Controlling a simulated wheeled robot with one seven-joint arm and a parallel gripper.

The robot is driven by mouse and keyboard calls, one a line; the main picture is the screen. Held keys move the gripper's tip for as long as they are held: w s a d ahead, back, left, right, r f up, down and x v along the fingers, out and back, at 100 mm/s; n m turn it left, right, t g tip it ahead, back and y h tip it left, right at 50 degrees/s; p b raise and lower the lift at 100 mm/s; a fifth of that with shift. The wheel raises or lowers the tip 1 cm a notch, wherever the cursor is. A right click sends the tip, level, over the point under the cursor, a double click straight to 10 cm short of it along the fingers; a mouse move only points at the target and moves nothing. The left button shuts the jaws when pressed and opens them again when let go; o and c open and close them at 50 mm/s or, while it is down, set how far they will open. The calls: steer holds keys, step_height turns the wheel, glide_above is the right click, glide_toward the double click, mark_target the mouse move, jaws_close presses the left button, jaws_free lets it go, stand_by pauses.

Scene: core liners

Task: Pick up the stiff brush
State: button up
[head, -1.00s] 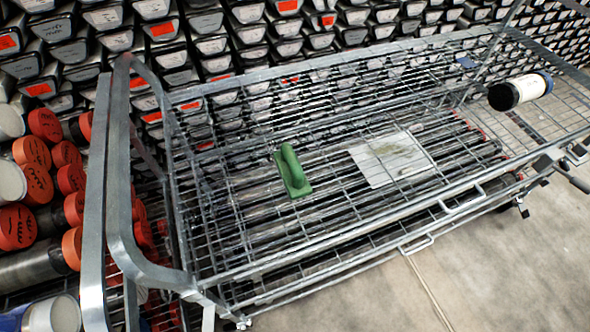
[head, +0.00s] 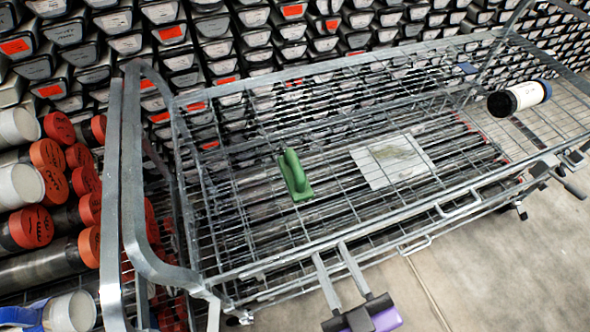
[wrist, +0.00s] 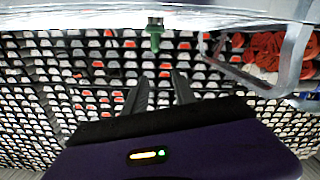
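The green brush (head: 296,176) lies on the wire cart (head: 250,262), left of a pale flat sheet; its handle is up and its bristles are hidden. It also shows small in the wrist view at the top middle (wrist: 155,34). My gripper (head: 331,250) is at the cart's near side, below and a little right of the brush in the head view. Its two fingers are apart with nothing between them, clear of the brush. The wrist view shows the same parted fingers (wrist: 160,76).
The cart's metal rails and upright end frame (head: 140,180) surround the brush. The pale sheet (head: 392,160) lies beside it. A dark tube with a white label (head: 519,98) is at the right. Orange-capped tubes (head: 32,227) are stacked at left. Core trays fill the back.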

mark_target(295, 165)
steer(key=w+a+r+n+p, duration=0.15)
steer(key=w+a+n, duration=0.35)
steer(key=w+a, duration=0.65)
steer(key=w+d+h, duration=0.1)
steer(key=h, duration=0.1)
steer(key=w+d+f+h, duration=0.1)
steer(key=d, duration=0.1)
steer(key=w+d+f+h, duration=0.1)
steer(key=h, duration=0.1)
steer(key=shift+w+d+f+g+h, duration=0.15)
steer(key=shift+d+f+g+h, duration=0.05)
steer(key=shift+f+g+h, duration=0.1)
steer(key=shift+w+d+p, duration=0.1)
steer(key=shift+d+p, duration=0.1)
steer(key=shift+p, duration=0.1)
steer(key=shift+w+d+f, duration=0.1)
steer(key=shift+w, duration=0.15)
steer(key=shift+p+x, duration=0.5)
steer(key=shift+x, duration=3.05)
jaws_close()
